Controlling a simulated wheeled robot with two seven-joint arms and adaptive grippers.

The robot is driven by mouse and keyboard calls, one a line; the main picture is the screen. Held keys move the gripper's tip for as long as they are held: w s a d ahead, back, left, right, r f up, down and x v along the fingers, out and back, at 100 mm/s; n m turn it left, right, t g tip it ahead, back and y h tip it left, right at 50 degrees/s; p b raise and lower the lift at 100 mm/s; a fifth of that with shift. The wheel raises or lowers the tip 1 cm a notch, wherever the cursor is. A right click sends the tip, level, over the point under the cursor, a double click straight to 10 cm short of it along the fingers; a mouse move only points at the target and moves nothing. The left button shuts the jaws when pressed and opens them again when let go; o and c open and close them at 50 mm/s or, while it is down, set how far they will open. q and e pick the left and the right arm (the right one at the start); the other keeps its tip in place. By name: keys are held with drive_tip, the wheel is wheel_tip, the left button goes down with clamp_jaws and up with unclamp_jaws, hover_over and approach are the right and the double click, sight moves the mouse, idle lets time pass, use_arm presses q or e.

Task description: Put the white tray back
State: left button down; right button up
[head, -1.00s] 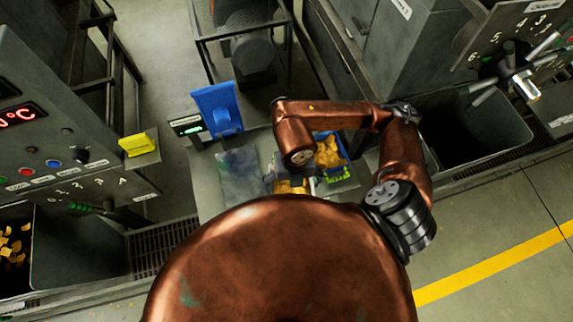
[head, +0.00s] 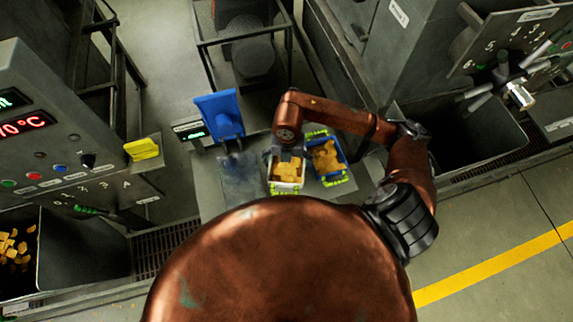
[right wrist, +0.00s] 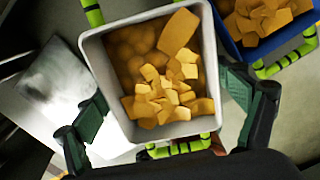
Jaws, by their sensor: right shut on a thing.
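The white tray (head: 286,187) holds orange-yellow chunks and stands upright over the grey table, just left of the blue tray. In the right wrist view the white tray (right wrist: 101,75) fills the middle, with a lime-green handle at its near and far ends. My right gripper (right wrist: 162,95) is shut on the white tray, one dark green finger pad at each side wall. In the head view my right gripper (head: 288,150) is mostly hidden under its wrist. I cannot tell whether the tray touches the table. My left gripper is out of view.
A blue tray (head: 343,169) of similar chunks with lime-green handles stands close on the right. A bare metal plate (head: 238,175) lies to the left, with an upright blue part (head: 218,113) and a small green display (head: 192,132) behind it. Machines flank both sides.

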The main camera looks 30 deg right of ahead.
sight(287, 165)
drive_tip(key=shift+w+d+f, duration=0.2)
drive_tip(key=shift+w+f, duration=0.35)
drive_tip(key=shift+f, duration=0.2)
wheel_tip(287, 165, down, 2)
drive_tip(key=shift+f+p, duration=0.1)
drive_tip(key=shift+p, duration=0.7)
drive_tip(key=shift+f, duration=0.3)
drive_tip(key=shift+f, duration=0.1)
drive_tip(key=o, duration=0.9)
drive_tip(key=shift+f, duration=0.1)
drive_tip(key=shift+o, duration=1.4)
